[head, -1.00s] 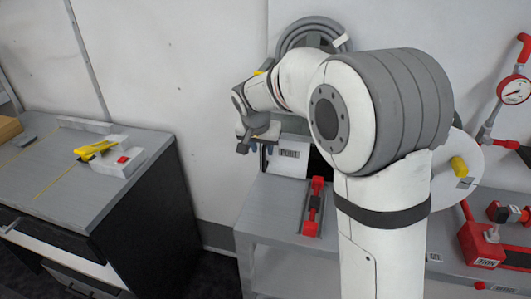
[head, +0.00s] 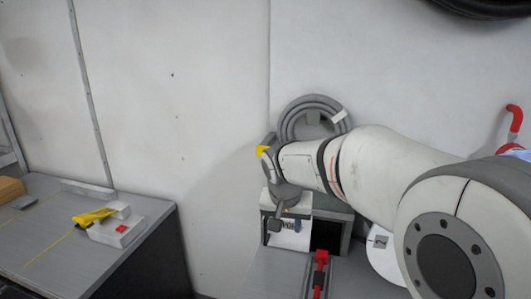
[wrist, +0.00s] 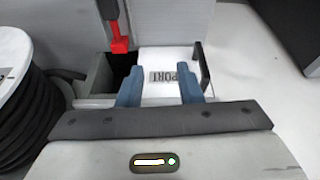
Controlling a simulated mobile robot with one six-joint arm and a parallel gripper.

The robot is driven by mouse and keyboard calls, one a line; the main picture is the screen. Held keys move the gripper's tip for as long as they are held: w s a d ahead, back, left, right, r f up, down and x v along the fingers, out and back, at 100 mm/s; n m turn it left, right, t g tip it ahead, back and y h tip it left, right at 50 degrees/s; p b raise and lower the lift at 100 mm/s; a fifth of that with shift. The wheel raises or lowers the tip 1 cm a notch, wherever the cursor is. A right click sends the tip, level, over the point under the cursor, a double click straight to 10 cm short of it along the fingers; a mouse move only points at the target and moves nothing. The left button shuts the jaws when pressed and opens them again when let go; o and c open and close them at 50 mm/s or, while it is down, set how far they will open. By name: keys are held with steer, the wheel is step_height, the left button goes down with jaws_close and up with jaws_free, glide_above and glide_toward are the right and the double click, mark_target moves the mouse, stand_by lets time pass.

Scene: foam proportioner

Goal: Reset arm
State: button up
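My gripper (head: 285,218) is at the end of my arm, in front of the white PORT box in the head view. In the wrist view my gripper (wrist: 159,82) has its two blue fingers apart with nothing held between them. The PORT box (wrist: 165,60) lies beyond the fingers, with its label showing in the gap. I cannot tell whether the fingers touch it. In the head view the PORT box (head: 290,240) is partly hidden by my gripper.
A dark opening (head: 327,236) is right of the PORT box. A red and black lever (head: 319,278) stands in front. A grey hose coil (head: 295,112) hangs behind. A left bench (head: 50,230) carries a white device with a yellow handle (head: 95,217). A black hose reel (wrist: 20,100) shows at left.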

steer(key=s+d+f, duration=0.1)
steer(key=s+d, duration=0.2)
steer(key=s, duration=0.4)
steer(key=s+d+f+n, duration=0.1)
steer(key=s+d, duration=0.2)
steer(key=s, duration=0.4)
steer(key=s+d+f+n+g+y, duration=0.1)
steer(key=s+d, duration=0.3)
steer(key=s, duration=0.4)
steer(key=shift+f, duration=0.45)
